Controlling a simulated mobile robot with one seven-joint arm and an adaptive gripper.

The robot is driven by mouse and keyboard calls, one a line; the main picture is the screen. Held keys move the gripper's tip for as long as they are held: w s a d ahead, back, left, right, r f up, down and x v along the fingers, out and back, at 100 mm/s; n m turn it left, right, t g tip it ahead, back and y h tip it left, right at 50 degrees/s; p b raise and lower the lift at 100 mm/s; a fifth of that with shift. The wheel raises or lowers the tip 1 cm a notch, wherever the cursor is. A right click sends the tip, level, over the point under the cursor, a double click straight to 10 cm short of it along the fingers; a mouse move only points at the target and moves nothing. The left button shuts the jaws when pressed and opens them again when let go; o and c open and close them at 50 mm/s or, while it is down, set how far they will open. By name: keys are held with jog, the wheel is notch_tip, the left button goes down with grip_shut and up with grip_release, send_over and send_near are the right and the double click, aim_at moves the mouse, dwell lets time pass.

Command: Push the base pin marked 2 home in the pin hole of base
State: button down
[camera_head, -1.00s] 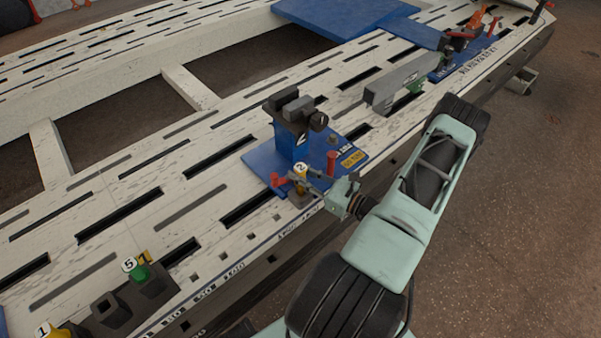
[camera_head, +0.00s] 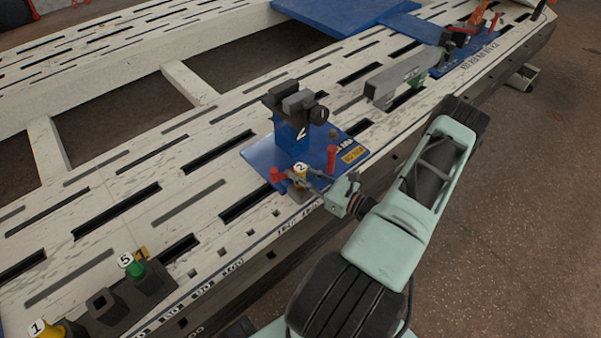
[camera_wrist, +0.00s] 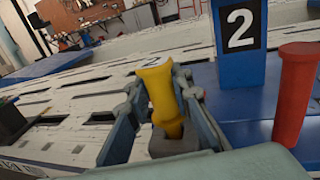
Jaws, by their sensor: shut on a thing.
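The base pin marked 2 (camera_head: 301,170) is yellow with a white numbered top. My gripper (camera_head: 305,182) is shut on it at the front edge of the blue base (camera_head: 262,156). In the wrist view the pin (camera_wrist: 160,92) stands tilted between the two fingers (camera_wrist: 160,108). Its lower end meets a grey square block (camera_wrist: 183,143) with an opening, the pin hole. The pin's body stands well above the block. How deep its tip sits is hidden.
The blue post marked 2 (camera_wrist: 241,45) rises behind the pin, with dark clamp jaws (camera_head: 297,103) on top. A red pin (camera_wrist: 297,95) stands close right, another red part (camera_head: 277,175) left. A dark holder (camera_head: 107,307) with green and yellow pins is at lower left.

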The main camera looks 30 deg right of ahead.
jog(key=shift+f+b, duration=0.9)
jog(key=shift+f, duration=0.3)
jog(key=c, duration=1.7)
grip_release()
jog(key=shift+o, duration=0.2)
jog(key=v, duration=1.2)
